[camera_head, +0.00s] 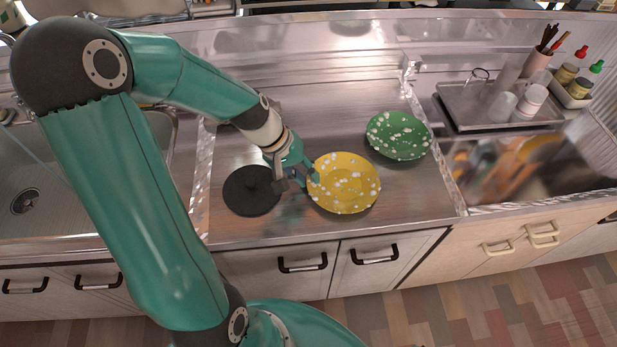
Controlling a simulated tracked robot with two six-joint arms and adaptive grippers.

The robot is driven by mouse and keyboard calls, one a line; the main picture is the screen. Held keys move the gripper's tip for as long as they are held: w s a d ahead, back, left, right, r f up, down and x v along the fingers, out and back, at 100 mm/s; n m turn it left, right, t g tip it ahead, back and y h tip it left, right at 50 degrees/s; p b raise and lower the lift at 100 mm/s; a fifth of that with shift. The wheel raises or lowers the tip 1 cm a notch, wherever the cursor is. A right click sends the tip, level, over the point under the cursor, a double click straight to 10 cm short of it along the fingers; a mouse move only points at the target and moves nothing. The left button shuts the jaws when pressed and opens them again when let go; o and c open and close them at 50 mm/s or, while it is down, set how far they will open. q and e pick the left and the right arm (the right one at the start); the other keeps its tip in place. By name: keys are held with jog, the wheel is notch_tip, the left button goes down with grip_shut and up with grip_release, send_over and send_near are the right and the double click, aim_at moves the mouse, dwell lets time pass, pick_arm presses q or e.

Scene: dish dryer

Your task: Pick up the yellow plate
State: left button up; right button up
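A yellow plate (345,186) with white spots lies on the steel counter (255,228), near its front edge. My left gripper (307,182) is at the left rim of the yellow plate. Its fingers overlap the rim in the picture. I cannot tell whether they are closed on the rim or only beside it. My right gripper is not in view.
A green spotted plate (398,136) lies behind and right of the yellow one. A black round lid (250,191) lies just left of my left gripper. A sink (30,185) is at the left. A tray (500,105) with cups stands at the right.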

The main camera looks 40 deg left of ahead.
pick_arm(q)
jog(key=shift+x, duration=0.75)
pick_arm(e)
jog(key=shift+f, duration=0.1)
pick_arm(q)
grip_shut()
jog(key=shift+s, duration=0.1)
